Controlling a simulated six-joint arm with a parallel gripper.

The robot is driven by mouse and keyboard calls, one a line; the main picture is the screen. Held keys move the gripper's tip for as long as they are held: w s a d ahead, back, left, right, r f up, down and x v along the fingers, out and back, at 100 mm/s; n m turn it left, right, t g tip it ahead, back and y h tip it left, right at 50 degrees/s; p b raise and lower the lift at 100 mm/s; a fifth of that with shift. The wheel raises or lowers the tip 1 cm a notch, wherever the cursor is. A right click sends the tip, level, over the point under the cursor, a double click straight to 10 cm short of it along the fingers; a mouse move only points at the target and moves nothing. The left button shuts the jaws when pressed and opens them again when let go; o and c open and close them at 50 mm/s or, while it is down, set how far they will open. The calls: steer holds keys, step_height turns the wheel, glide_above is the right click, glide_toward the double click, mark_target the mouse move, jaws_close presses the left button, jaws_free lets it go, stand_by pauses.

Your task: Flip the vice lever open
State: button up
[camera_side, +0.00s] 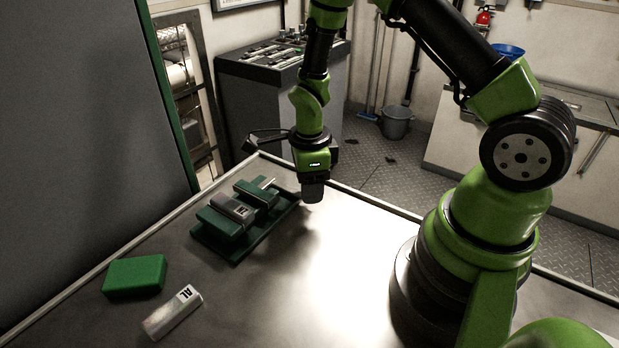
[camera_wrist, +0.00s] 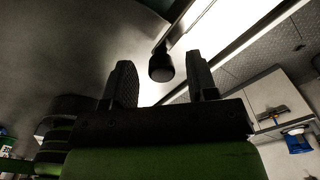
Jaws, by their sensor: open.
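The green vice (camera_side: 228,236) sits on the metal table in the side view, with a grey labelled block (camera_side: 232,208) between its jaws. A thin pale rod (camera_side: 267,183) shows at its far end; I cannot tell if it is the lever. My gripper (camera_side: 312,190) points down just right of the vice's far end, apart from its body. In the wrist view my gripper (camera_wrist: 161,64) is open, with its two dark fingers spread. A dark rounded knob (camera_wrist: 160,68) shows between the fingers, possibly the lever's end. I cannot tell whether the fingers touch it.
A green block (camera_side: 134,277) and a silver block marked AL (camera_side: 173,312) lie on the near left of the table (camera_side: 290,290). A tall grey panel (camera_side: 80,130) stands at left. The middle of the table is clear. A control console (camera_side: 262,95) stands beyond the table.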

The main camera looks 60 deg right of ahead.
step_height(320, 180, up, 10)
stand_by(0.5)
steer(key=s+a+r+n+t+y, duration=0.1)
steer(key=s+a+r+n+t, duration=0.2)
steer(key=s+r+n, duration=0.4)
steer(key=s+a+r+n+t+y, duration=0.1)
steer(key=s+a+r+n+t, duration=0.2)
steer(key=s+r+n, duration=0.3)
step_height(320, 180, up, 4)
steer(key=n+t, duration=0.1)
steer(key=n, duration=0.9)
steer(key=shift+s+a, duration=0.2)
steer(key=shift+s, duration=0.2)
